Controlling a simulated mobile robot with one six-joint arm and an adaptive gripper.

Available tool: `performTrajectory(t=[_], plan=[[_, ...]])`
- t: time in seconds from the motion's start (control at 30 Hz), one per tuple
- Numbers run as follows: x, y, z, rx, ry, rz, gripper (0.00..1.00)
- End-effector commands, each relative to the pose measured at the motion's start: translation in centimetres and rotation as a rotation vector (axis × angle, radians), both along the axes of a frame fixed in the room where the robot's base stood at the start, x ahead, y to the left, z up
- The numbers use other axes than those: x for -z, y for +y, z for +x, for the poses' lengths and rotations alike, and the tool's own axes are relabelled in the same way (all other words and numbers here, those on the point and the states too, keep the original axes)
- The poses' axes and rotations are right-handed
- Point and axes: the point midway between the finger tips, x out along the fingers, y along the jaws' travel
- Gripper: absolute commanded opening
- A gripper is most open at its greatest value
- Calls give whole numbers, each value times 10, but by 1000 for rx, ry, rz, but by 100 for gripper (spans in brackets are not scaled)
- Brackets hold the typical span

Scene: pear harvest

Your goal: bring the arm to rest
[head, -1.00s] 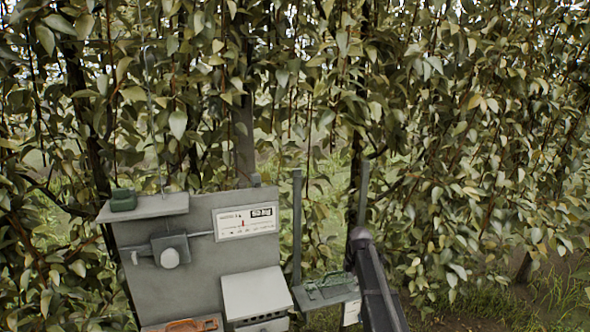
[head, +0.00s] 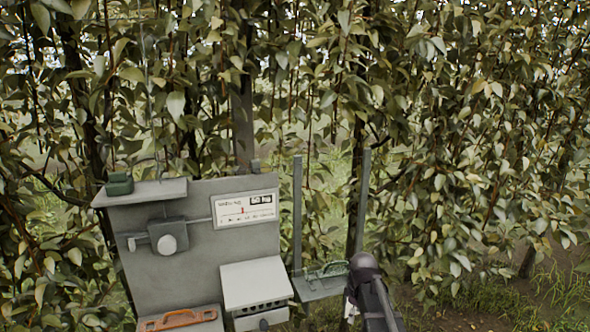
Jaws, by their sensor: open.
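A dark arm link of mine shows at the lower middle right of the head view, in front of the small green shelf. My gripper is not in the picture, so its fingers and anything near them are hidden from me. No pear can be made out among the leaves.
An orange handle (head: 180,319) lies low. Leafy branches (head: 450,120) fill the background.

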Motion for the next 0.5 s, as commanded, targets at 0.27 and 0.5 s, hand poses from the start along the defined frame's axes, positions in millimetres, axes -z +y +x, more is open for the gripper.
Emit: performTrajectory(t=[0.27,0.5], plan=[[26,6,-71,375,24,9,60],[43,10,-123,689,38,10,60]])
